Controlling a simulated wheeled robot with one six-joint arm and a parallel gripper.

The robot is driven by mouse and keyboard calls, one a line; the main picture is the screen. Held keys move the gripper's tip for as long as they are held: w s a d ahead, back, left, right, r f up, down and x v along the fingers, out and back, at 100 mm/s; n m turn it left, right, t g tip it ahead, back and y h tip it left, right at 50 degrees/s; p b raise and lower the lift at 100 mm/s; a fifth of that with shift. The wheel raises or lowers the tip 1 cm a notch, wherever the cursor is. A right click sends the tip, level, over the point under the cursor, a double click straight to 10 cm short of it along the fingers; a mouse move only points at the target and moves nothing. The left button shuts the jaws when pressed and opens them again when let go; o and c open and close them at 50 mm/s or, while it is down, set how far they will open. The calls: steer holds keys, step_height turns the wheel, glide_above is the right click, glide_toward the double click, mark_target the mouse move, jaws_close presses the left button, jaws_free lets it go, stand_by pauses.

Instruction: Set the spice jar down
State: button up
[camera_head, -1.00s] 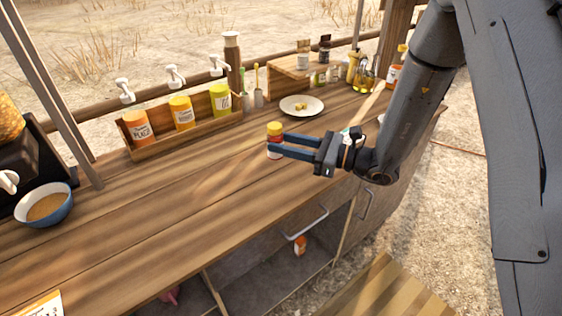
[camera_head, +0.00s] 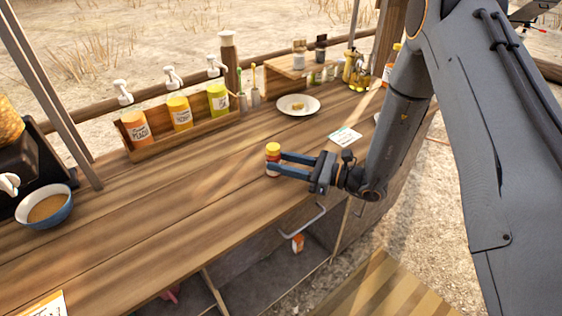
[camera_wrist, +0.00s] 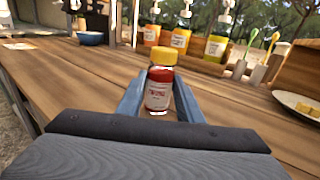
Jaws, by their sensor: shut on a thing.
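The spice jar (camera_head: 273,158) has a yellow lid, red contents and a pale label. It is upright between the blue fingers of my gripper (camera_head: 283,164), over the wooden counter (camera_head: 190,210). In the wrist view the jar (camera_wrist: 160,88) stands between the two fingertips (camera_wrist: 160,98), which are shut on it. Its base appears at or very near the counter top; I cannot tell whether it touches.
A wooden rack (camera_head: 185,137) with several pump bottles stands at the back. A white plate (camera_head: 298,105) with yellow pieces and a white card (camera_head: 345,136) lie to the right. A blue bowl (camera_head: 45,205) is at far left. The counter left of the jar is clear.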

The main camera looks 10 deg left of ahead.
steer(key=o, duration=1.1)
steer(key=d+b, duration=0.1)
steer(key=d, duration=0.3)
steer(key=s+d+b, duration=0.1)
steer(key=d, duration=0.3)
steer(key=d+b, duration=0.1)
steer(key=d, duration=0.3)
steer(key=shift+s, duration=0.4)
steer(key=s+d+n+g+h, duration=0.3)
steer(key=s+n+g+h, duration=0.15)
steer(key=s, duration=0.35)
steer(key=s+d+n+g+h, duration=0.2)
steer(key=s+n+g+h, duration=0.1)
steer(key=s+n+h, duration=0.4)
steer(key=d+r+n+t+h, duration=0.2)
steer(key=d+n+h, duration=0.1)
steer(key=d, duration=0.4)
steer(key=d+r+n+t+h, duration=0.2)
steer(key=d+n+t+h, duration=0.1)
steer(key=d+n, duration=0.2)
steer(key=shift+d, duration=0.95)
